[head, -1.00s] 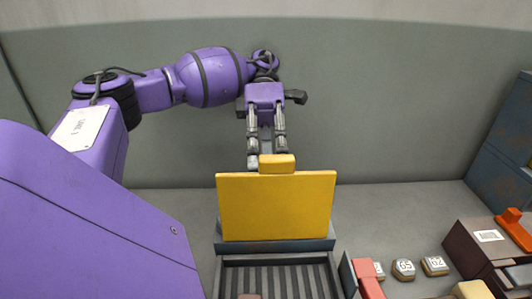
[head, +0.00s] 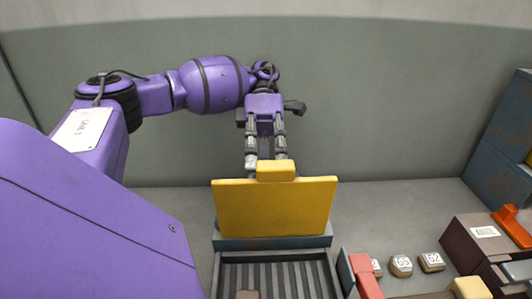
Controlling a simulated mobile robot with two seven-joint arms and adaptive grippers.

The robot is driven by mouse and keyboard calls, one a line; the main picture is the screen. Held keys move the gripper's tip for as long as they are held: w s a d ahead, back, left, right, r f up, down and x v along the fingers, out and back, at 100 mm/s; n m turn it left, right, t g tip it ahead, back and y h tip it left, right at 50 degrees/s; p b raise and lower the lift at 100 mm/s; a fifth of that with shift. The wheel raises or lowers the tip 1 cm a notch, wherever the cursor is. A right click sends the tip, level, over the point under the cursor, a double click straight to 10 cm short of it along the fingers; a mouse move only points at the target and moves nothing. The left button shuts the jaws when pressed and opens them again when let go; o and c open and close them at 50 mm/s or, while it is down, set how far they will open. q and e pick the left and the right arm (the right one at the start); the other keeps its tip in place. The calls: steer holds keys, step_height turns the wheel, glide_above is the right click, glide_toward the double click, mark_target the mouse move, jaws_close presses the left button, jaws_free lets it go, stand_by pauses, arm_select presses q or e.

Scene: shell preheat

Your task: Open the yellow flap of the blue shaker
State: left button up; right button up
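The yellow flap (head: 274,208) stands raised, about upright, at the back edge of the blue-grey shaker (head: 318,242). A yellow tab (head: 276,171) sits on the flap's upper edge. The shaker's ribbed dark inside (head: 277,277) shows in front of the flap. My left gripper (head: 266,163) is just behind the tab, pointing down. Its two fingers are apart, with a gap between them. The tab hides part of the fingertips, so I cannot tell whether they touch the flap. My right gripper is not in view.
Right of the shaker are a red piece (head: 364,275), several small numbered blocks (head: 401,265) and a yellow block (head: 470,289). A dark brown box (head: 483,238) with an orange handle (head: 514,228) stands at the right. A blue cabinet (head: 503,145) is at the far right. The grey surface behind is clear.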

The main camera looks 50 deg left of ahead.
arm_select(q)
steer(key=shift+f, duration=0.35)
steer(key=shift+c, duration=0.4)
steer(key=shift+a, duration=0.1)
steer(key=shift+c, duration=0.3)
